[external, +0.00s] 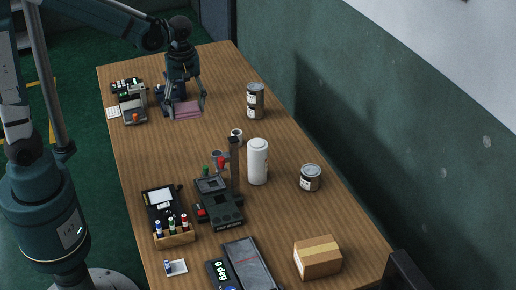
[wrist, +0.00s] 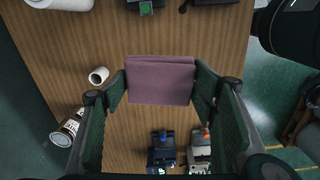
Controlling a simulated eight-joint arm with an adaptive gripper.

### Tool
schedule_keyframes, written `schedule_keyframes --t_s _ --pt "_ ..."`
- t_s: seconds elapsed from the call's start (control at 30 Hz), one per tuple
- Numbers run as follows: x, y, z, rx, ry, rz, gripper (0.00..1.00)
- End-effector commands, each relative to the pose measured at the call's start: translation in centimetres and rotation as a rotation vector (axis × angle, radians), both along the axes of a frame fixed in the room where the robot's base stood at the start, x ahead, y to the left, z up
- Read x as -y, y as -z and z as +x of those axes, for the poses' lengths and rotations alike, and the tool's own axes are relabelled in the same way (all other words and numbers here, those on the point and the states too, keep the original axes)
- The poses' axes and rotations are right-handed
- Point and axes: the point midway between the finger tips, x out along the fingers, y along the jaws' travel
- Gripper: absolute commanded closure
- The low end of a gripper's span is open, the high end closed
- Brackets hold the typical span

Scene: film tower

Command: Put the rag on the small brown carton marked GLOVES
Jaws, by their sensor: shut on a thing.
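The rag (external: 186,109) is a folded mauve cloth at the far end of the table. My gripper (external: 187,103) is shut on it from above. In the wrist view the rag (wrist: 160,82) spans the space between the two fingertips (wrist: 160,72), its sides against the fingers. I cannot tell whether the rag touches the table or hangs just above it. A small brown carton (external: 317,260) with a pale tape strip stands at the near right of the table, far from my gripper. Its marking cannot be read from here. The carton is not in the wrist view.
Small devices (external: 132,103) stand left of my gripper. A labelled can (external: 256,100) is to its right. A white bottle (external: 257,162), a grey device (external: 219,203) and a short can (external: 311,177) stand mid-table. A bottle rack (external: 176,239) and a scale-like device (external: 240,265) are nearer.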

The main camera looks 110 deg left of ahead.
Motion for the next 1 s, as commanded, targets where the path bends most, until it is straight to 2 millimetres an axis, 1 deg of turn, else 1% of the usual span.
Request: schedule_keyframes --t_s 0.03,0.33,0.53,0.67,0.8,0.87,1.0 --pt "0.0 -0.5 0.0 0.0 0.0 0.0 0.52" --pt "-0.3 -1.0 3.5 0.0 0.04 0.0 0.52" --pt "-0.4 -1.5 6.7 0.0 0.076 0.0 0.52" --pt "-0.3 -2.0 10.0 0.0 0.112 0.0 0.52" --pt "0.1 -2.5 14.2 0.0 0.158 0.0 0.52" --pt "0.4 -2.6 16.0 0.0 0.177 0.0 0.52" --pt "1.3 -2.8 20.1 0.0 0.222 0.0 0.52"
